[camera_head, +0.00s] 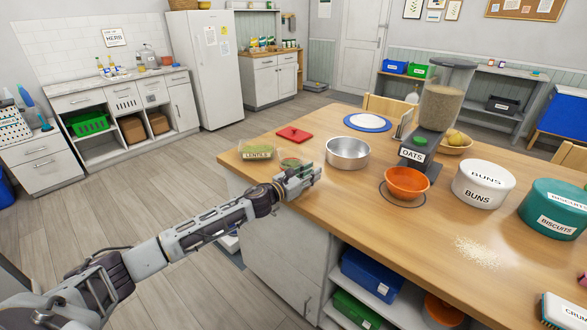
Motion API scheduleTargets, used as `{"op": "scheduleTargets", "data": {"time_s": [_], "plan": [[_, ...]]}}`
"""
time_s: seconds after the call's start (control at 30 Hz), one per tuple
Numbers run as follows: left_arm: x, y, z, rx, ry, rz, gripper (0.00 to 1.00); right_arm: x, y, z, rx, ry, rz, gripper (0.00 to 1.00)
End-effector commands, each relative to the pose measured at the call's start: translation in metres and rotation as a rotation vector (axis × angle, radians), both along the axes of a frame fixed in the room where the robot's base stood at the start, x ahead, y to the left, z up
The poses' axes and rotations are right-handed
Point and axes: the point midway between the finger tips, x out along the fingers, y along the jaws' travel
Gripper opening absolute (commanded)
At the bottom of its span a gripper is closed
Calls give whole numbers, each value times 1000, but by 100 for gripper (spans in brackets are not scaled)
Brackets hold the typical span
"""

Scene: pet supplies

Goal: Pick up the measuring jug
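I cannot make out a measuring jug for certain in the head view. My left gripper (304,178) reaches in from the left over the near left edge of the wooden counter (350,205). Whether its fingers are open or shut is too small to tell. Just behind it is a small clear container with something green (290,163), partly hidden by the gripper. My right gripper is not in view.
A metal bowl (348,153) stands right of my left gripper. An orange bowl (407,183), an oats dispenser (440,95), a white BUNS tin (482,184) and a teal BISCUITS tin (553,208) stand further right. The counter's near middle is clear, with crumbs (478,252) to the right.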

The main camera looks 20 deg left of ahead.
Motion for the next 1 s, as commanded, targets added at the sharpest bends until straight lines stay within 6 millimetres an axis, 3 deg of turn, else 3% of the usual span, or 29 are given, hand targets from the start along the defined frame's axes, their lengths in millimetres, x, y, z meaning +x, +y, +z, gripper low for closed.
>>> {"op": "scheduleTargets", "data": {"time_s": [0.17, 0.4, 0.67, 1.0], "plan": [[0, 0, 0, 0, 0, 0, 26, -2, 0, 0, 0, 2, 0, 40], [0, 0, 0, 0, 0, 0, 0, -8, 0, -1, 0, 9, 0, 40], [0, 0, 1, 0, -2, 0, 0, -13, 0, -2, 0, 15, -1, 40], [0, 0, 13, 2, -4, -1, 0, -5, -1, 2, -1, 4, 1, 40]]}}
